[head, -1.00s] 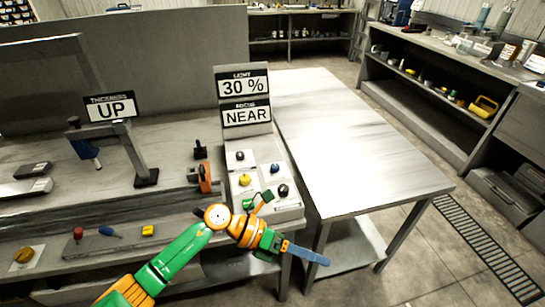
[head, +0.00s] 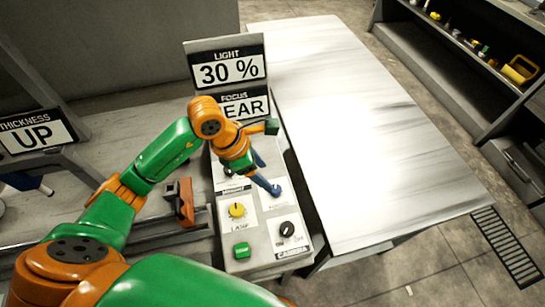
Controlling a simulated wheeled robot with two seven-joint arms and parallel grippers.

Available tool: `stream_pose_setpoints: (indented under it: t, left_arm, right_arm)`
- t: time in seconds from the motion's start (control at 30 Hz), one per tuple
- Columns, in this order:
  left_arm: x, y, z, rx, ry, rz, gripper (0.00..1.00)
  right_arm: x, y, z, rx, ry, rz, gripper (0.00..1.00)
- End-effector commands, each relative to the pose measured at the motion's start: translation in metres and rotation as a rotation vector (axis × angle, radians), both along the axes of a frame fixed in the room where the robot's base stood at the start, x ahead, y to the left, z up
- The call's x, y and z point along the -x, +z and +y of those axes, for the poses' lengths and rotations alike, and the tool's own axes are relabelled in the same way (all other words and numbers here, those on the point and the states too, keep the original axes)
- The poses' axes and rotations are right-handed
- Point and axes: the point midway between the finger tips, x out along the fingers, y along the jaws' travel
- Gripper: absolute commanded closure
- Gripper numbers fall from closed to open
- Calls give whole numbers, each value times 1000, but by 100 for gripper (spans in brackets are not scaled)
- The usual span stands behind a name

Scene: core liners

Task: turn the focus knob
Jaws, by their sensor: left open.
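The control panel (head: 258,263) stands on the bench, with a sign behind it reading LIGHT 30 % and a partly covered FOCUS sign (head: 246,106) ending in EAR. My left gripper (head: 268,180), with blue fingers, is over the panel's upper part and open. It points down near the blue knob's place, and the blue knob there cannot be told apart from the fingers. A dark knob (head: 229,171) shows partly beside the gripper. No label marking the focus knob is readable. My right gripper is not in view.
A yellow LAMP knob (head: 237,210), a black CAMERA on/off knob (head: 288,229) and a green button (head: 242,250) are on the panel's near part. An orange-and-black device (head: 183,202) stands to the left. The table (head: 350,130) at right is bare.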

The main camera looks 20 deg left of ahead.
Motion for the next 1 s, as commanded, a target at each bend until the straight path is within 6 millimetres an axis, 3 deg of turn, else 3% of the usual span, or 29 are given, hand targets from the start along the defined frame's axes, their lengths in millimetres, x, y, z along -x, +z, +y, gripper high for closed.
stream_pose_setpoints:
  t: [0.4, 0.67, 0.77, 0.93, 1.0]
  left_arm:
    - [-12, -60, -22, 3, 1, 4, 34]
    - [-14, -66, -23, 1, 0, 1, 34]
    - [-14, -66, -23, 1, 0, 1, 55]
    - [-14, -65, -23, 1, -1, 2, 100]
    - [-14, -65, -23, 1, -1, 2, 100]
  right_arm:
    - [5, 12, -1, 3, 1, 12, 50]
    - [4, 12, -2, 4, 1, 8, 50]
    - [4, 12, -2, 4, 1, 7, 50]
    - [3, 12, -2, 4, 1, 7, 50]
    - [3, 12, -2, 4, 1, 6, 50]
